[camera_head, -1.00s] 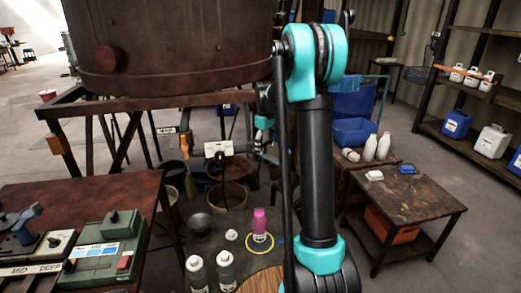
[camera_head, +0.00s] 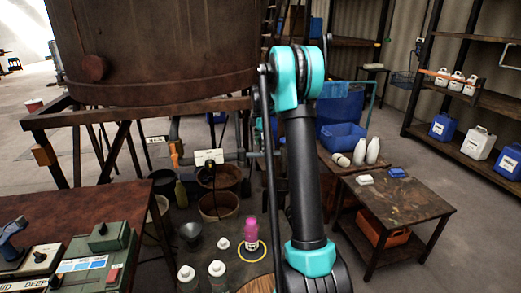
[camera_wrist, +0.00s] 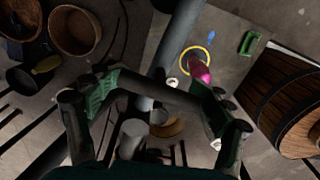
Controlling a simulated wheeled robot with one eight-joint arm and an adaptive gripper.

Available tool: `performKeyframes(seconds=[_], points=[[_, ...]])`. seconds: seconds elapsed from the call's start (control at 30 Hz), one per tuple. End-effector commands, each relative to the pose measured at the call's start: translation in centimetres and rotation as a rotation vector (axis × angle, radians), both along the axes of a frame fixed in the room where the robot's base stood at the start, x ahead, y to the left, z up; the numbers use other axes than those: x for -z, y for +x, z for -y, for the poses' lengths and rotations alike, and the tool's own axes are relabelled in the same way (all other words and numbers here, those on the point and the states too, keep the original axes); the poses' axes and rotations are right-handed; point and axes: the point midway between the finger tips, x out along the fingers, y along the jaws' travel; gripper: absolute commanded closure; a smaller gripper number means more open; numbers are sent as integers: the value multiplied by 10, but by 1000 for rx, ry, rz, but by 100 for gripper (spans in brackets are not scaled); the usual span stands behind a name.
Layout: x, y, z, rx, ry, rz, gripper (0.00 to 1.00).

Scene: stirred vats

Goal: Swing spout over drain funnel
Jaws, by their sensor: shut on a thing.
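My gripper (camera_wrist: 155,105) shows in the wrist view with a dark green finger pad on each side. It is shut on a dark bar (camera_wrist: 150,92) that crosses between the pads, next to a thick grey pipe (camera_wrist: 182,30). The bar and pipe look like part of the spout, but its outlet cannot be made out. In the head view my arm hides most of the gripper, and a short grey pipe (camera_head: 234,156) shows left of the arm. A dark grey funnel (camera_head: 191,235) stands on the floor below the vat, apart from the gripper.
A large rusty vat (camera_head: 150,45) stands on a frame at the upper left. A pink bottle (camera_head: 250,233) is at a yellow ring (camera_head: 238,253) on the floor. Wooden tubs (camera_head: 219,207), white-capped bottles (camera_head: 217,269) and a low table (camera_head: 410,205) stand nearby.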

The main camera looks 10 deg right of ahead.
Motion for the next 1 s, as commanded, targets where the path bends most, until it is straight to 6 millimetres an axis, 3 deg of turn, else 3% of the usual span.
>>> performKeyframes(seconds=[0.3,0.83,0.87,1.0], points=[[0,10,1,-108,0,1,74],[0,13,1,-130,-1,4,74],[0,13,0,-130,-1,4,19],[0,13,1,-129,-1,3,1]])
